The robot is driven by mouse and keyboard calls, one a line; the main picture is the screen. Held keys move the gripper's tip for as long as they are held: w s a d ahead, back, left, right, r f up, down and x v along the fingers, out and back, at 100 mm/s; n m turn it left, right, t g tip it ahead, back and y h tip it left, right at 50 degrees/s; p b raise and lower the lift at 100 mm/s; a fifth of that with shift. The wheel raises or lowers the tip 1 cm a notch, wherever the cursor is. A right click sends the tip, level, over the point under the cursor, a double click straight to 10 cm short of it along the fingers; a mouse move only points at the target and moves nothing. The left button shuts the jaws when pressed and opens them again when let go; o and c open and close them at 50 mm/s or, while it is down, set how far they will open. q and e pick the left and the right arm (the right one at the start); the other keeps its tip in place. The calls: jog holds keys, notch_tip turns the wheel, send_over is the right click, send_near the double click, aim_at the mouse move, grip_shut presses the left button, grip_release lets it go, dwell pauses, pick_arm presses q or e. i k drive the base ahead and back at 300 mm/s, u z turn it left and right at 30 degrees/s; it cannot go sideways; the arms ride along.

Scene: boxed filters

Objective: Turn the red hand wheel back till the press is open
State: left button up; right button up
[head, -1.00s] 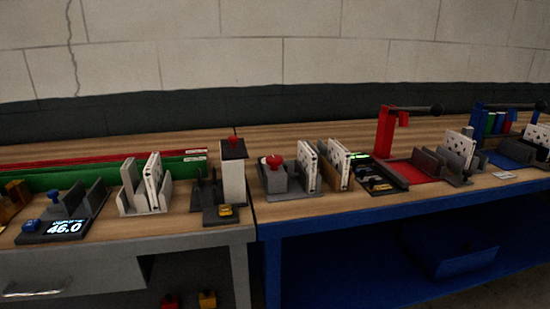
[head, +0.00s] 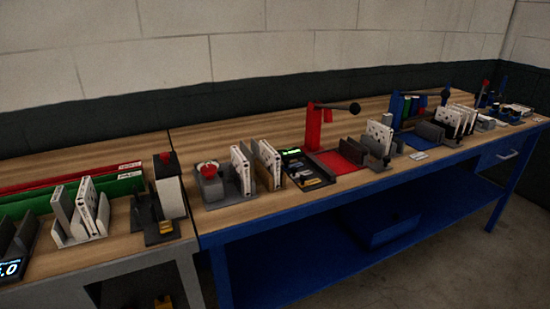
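A red hand wheel (head: 208,169) sits on top of a small grey press (head: 212,188) at the left end of the blue-framed bench in the head view. A white box with dark markings (head: 241,170) stands upright at the right of the press. At this size I cannot tell how far the press is open or whether it touches the box. Neither of my grippers is in view.
Right of the press are a brown holder with a white box (head: 268,163), a dark tray (head: 303,168), a red lever stand (head: 313,127) and a blue one (head: 397,106).

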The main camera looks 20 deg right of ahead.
aim_at(208, 171)
jog(key=z, duration=1.45)
jog(key=i, duration=1.45)
jog(key=u, duration=3.25)
jog(key=i, duration=0.2)
jog(key=u, duration=0.15)
